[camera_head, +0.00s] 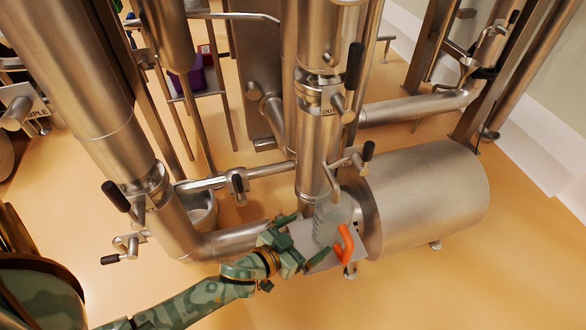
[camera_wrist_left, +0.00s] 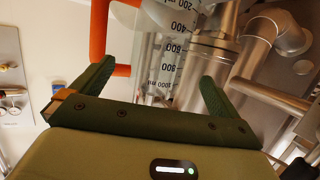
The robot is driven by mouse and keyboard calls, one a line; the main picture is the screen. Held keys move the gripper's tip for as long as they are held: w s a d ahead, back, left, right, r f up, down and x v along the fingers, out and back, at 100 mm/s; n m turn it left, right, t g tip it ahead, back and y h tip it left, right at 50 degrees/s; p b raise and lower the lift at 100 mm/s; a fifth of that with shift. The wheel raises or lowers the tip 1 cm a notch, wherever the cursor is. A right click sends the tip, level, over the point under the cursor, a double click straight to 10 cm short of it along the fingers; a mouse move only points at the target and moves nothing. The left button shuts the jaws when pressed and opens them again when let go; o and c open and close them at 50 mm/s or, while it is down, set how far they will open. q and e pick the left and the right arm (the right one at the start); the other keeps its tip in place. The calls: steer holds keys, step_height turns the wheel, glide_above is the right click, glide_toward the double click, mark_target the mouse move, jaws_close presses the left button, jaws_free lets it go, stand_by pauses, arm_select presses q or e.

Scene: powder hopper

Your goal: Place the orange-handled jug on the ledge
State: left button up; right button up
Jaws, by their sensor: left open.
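The clear jug (camera_head: 328,222) with its orange handle (camera_head: 345,246) appears to stand on the ledge (camera_head: 357,243), a small grey metal plate beside the horizontal tank, under the vertical pipe. The handle faces the near right. My left gripper (camera_head: 303,242) is open at the near left side of the jug, its fingers pointing at it. In the left wrist view the jug's graduated wall (camera_wrist_left: 168,60) shows beyond and between the spread fingers (camera_wrist_left: 157,90), with the orange handle (camera_wrist_left: 98,30) by the left finger. Contact between fingers and jug cannot be told. My right gripper is not in view.
A large horizontal steel tank (camera_head: 425,195) lies right of the ledge. Vertical pipes and black-handled valves (camera_head: 355,65) crowd above and behind. A bent pipe (camera_head: 190,240) runs left of the ledge. The orange floor in front is clear.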

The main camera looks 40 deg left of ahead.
arm_select(q)
steer(key=s+a+f+m+g+y, duration=0.1)
steer(key=s+a+f+g, duration=0.15)
steer(key=s+f, duration=0.4)
steer(key=s+a+f+g+y, duration=0.2)
steer(key=s+f+g, duration=0.1)
steer(key=s, duration=0.6)
steer(key=s+a+f+m+g+y, duration=0.1)
steer(key=s+a+f+g, duration=0.15)
steer(key=s+f, duration=0.4)
steer(key=s+f+m+g+y, duration=0.1)
steer(key=s+g, duration=0.5)
steer(key=s, duration=1.5)
steer(key=shift+a+f+m+g+p, duration=0.25)
steer(key=shift+m+g+p, duration=0.15)
steer(key=shift+m, duration=0.4)
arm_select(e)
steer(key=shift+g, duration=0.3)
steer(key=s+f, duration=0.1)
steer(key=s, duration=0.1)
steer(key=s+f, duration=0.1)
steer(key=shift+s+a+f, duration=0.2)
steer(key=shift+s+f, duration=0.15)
arm_select(q)
steer(key=shift+w, duration=0.1)
steer(key=shift+c, duration=0.3)
